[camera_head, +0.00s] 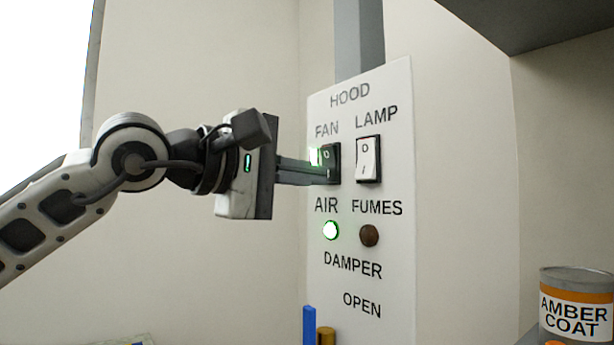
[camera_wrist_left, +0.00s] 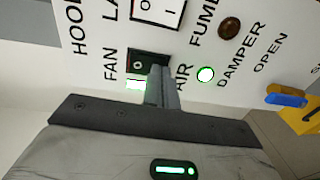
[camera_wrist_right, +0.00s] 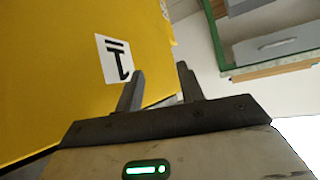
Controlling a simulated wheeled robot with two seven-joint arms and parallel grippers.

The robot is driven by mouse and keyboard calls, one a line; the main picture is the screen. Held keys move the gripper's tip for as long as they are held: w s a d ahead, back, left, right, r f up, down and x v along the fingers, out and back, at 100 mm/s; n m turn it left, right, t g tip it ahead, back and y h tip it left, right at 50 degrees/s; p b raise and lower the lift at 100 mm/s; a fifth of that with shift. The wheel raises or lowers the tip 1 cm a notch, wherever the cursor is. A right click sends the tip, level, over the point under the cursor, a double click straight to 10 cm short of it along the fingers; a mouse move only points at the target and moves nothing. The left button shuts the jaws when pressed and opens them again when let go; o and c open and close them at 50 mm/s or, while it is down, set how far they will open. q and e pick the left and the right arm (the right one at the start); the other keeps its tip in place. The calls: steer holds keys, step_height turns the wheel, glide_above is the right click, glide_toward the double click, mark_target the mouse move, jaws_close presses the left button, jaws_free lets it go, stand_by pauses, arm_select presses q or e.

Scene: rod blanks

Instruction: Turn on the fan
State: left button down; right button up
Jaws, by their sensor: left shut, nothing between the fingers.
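The fan switch (camera_head: 332,156) is a black rocker under the word FAN on a white HOOD panel (camera_head: 352,300). It is lit green at its left side, and the green glow also shows at the switch in the left wrist view (camera_wrist_left: 137,85). My left gripper (camera_head: 328,173) is shut and empty. Its fingertips are at the lower part of the switch and hide that part. In the left wrist view the fingers (camera_wrist_left: 160,72) also reach the switch. My right gripper (camera_wrist_right: 160,80) is open, with nothing visible between its fingers, in front of a yellow surface (camera_wrist_right: 60,60).
A white lamp switch (camera_head: 368,160) sits right of the fan switch. Below, the AIR light (camera_head: 331,230) glows green and the FUMES light (camera_head: 369,235) is dark brown. A blue lever (camera_head: 309,326) is at the panel's bottom. An AMBER COAT can (camera_head: 576,310) stands at the right.

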arm_select(q)
steer(key=f+b+v, duration=0.2)
steer(key=b+v, duration=0.2)
steer(key=v, duration=0.9)
steer(key=shift+s+a+f, duration=0.2)
steer(key=shift+s+a, duration=0.05)
steer(key=shift+a, duration=0.05)
